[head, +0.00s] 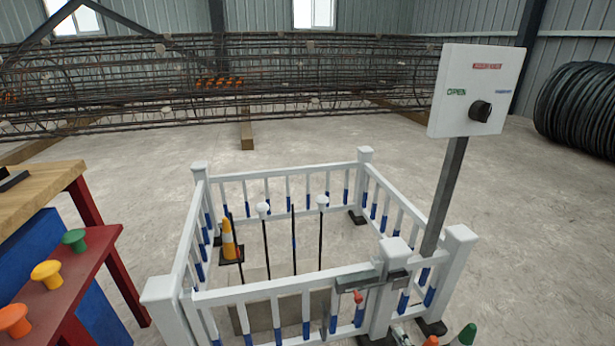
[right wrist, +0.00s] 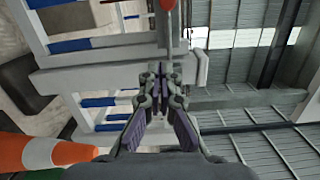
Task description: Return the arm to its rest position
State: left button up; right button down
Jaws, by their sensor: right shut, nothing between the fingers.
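My right gripper (right wrist: 160,70) shows in the right wrist view with its dark fingers shut together and nothing between them. Its fingertips point at the white fence (right wrist: 105,72), and a red latch handle (right wrist: 174,12) shows beyond them. Whether the tips touch the fence I cannot tell. In the head view the white fence (head: 265,288) forms a closed square pen, with a grey latch and a red handle (head: 357,297) on its front gate. My right arm is hard to make out there. My left gripper is not in view.
A control box (head: 478,92) stands on a post at the pen's right corner. A bench with coloured knobs (head: 47,273) is at the left. A cone (head: 229,240) stands inside the pen. A long rebar cage (head: 240,80) lies behind. Another cone (right wrist: 40,152) is close to my right wrist.

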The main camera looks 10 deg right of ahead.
jog(key=s+a+f+n+g+h, duration=0.2)
jog(key=s+a+f+n+g, duration=0.35)
jog(key=a+n+g, duration=0.2)
jog(key=s+a+r+n+g+p, duration=0.15)
jog(key=s+a+n+g, duration=0.4)
jog(key=s+n, duration=0.55)
pick_arm(q)
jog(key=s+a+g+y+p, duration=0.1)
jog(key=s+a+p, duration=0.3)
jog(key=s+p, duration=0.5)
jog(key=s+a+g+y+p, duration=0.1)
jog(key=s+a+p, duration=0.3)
jog(key=p, duration=1.8)
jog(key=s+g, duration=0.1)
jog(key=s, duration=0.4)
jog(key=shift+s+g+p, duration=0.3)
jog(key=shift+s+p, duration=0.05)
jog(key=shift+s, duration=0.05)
pick_arm(e)
jog(key=s+d+g, duration=0.2)
jog(key=s+d, duration=0.2)
jog(key=s, duration=0.6)
jog(key=s+d+g+h, duration=0.1)
jog(key=s+d, duration=0.3)
jog(key=s, duration=0.6)
jog(key=shift+r+m+g+h, duration=0.15)
jog(key=shift+m+g+h, duration=0.15)
jog(key=shift+m+g, duration=0.1)
jog(key=shift+d, duration=0.1)
